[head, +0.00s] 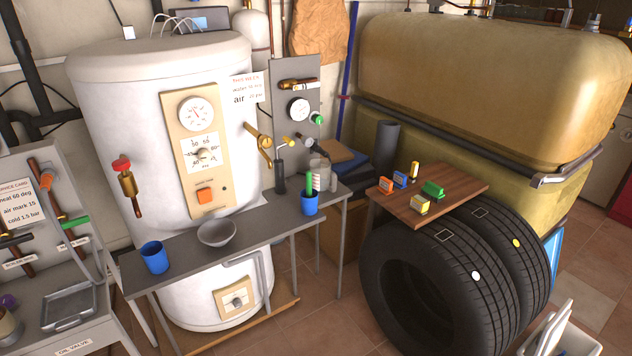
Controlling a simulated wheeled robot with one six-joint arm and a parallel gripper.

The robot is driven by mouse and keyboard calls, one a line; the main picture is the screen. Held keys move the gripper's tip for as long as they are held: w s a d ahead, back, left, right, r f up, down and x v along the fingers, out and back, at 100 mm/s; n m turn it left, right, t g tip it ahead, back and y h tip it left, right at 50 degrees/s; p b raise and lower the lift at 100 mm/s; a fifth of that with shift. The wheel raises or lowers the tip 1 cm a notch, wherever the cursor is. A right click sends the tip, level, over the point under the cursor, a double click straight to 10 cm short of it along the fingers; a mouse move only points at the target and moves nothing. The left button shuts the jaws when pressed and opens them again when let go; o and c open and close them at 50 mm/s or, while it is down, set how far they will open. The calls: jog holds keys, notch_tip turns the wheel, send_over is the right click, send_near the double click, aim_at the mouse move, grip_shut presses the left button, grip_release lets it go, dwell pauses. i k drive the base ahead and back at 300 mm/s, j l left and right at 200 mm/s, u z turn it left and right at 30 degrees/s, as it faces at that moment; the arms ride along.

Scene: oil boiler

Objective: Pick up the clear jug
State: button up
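A pale, see-through container that looks like the clear jug (321,173) stands near the right end of the grey bench (190,250), below the gauge panel. It is small in the picture, and its handle cannot be made out. A blue cup (309,205) with a green item in it stands in front and hides part of it. A dark upright bottle-like object (280,178) stands to its left, and a small pale object (333,183) is close on its right. My gripper is not in view.
A grey bowl (217,233) and a blue mug (154,257) stand on the bench's left part. The white boiler (120,150) rises behind. Tyres (410,290) and a wooden board (400,205) with small coloured blocks stand right. Tiled floor (325,325) shows between bench and tyres.

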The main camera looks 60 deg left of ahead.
aim_at(321, 170)
jog(key=u, duration=2.75)
